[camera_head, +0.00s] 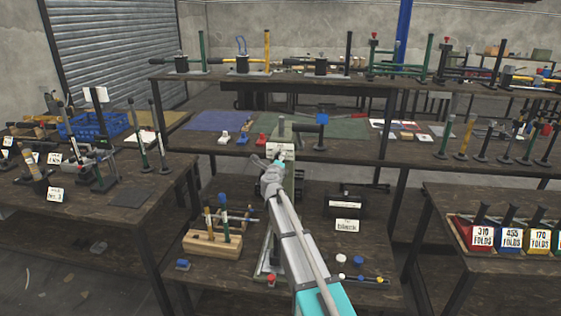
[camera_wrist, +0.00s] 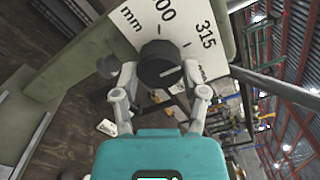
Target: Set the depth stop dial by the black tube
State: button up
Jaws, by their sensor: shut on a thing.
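The depth stop dial (camera_wrist: 158,62) is a dark round knob in the wrist view, with a light line on its face pointing right. It sits at a white scale plate (camera_wrist: 205,22) marked "mm" and "315"; another number is partly cut off. My gripper (camera_wrist: 160,72) has one finger on each side of the dial and is shut on it. In the head view my gripper (camera_head: 272,166) is at the post (camera_head: 293,185), just below the plate (camera_head: 281,150), and hides the dial. The black tube (camera_head: 346,203) lies on the lower bench, behind a card reading "black" (camera_head: 347,226).
A wooden block (camera_head: 212,244) with upright tools stands left of the post. Small caps and rods (camera_head: 350,270) lie at its right. A shelf (camera_head: 340,150) with mats and parts runs behind. Colored bins (camera_head: 510,238) stand on the right bench.

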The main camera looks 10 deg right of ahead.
dwell(0.4)
jog(key=o, duration=1.2)
jog(key=shift+c, duration=0.2)
jog(key=v, duration=1.2)
jog(key=shift+r, duration=0.15)
